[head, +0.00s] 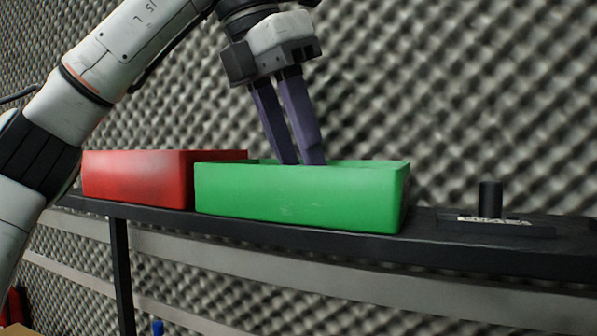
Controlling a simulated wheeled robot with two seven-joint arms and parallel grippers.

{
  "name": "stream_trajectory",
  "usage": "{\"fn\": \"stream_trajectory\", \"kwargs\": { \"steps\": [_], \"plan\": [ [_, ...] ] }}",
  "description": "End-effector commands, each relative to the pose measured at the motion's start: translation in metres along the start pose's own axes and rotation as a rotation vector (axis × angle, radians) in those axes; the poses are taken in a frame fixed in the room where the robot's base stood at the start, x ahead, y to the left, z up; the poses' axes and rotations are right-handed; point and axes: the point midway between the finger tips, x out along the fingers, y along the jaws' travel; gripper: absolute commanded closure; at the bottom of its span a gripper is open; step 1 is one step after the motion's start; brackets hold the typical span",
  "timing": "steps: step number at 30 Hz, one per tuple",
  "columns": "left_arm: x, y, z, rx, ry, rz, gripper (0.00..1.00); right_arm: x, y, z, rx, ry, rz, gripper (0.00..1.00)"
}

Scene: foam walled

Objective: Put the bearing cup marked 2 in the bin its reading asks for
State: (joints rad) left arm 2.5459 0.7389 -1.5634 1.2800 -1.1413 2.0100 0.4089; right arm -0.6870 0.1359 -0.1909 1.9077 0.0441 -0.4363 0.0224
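My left gripper (301,163) points down over the green bin (300,197), its two purple fingers reaching to the rim. A narrow gap shows between the fingers, but the tips meet the bin's front wall in the view, so whether they hold anything is hidden. The red bin (135,178) stands to the left of the green one and partly behind it. No bearing cup marked 2 is visible, and the inside of both bins is hidden. My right gripper is not in view.
Both bins stand on a narrow black shelf (455,250). At its right is a low black base with an upright black post (489,199) and a light label strip, too small to read. Grey foam wall lies close behind. A blue object (157,327) shows below the shelf.

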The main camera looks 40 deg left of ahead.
Motion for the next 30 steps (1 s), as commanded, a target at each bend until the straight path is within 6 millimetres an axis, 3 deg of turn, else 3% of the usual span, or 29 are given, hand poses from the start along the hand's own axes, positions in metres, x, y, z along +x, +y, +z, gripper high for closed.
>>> {"fn": "stream_trajectory", "kwargs": {
  "steps": [4, 16, 17, 20, 30],
  "plan": [
    [0.018, 0.0, -0.007, 0.001, 0.004, -0.002, 0.92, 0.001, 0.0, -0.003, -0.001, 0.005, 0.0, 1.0],
    [0.023, 0.0, -0.01, -0.001, 0.001, 0.0, 0.92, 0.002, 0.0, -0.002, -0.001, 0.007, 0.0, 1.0],
    [0.024, 0.0, -0.01, -0.001, 0.002, 0.0, 0.66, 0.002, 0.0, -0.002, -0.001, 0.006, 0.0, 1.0],
    [0.023, 0.0, -0.009, -0.001, 0.002, 0.0, 0.49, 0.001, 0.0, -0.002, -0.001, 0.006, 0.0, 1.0],
    [0.02, 0.0, -0.008, 0.0, 0.001, 0.0, 0.48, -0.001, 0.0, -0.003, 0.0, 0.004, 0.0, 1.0]
  ]
}}
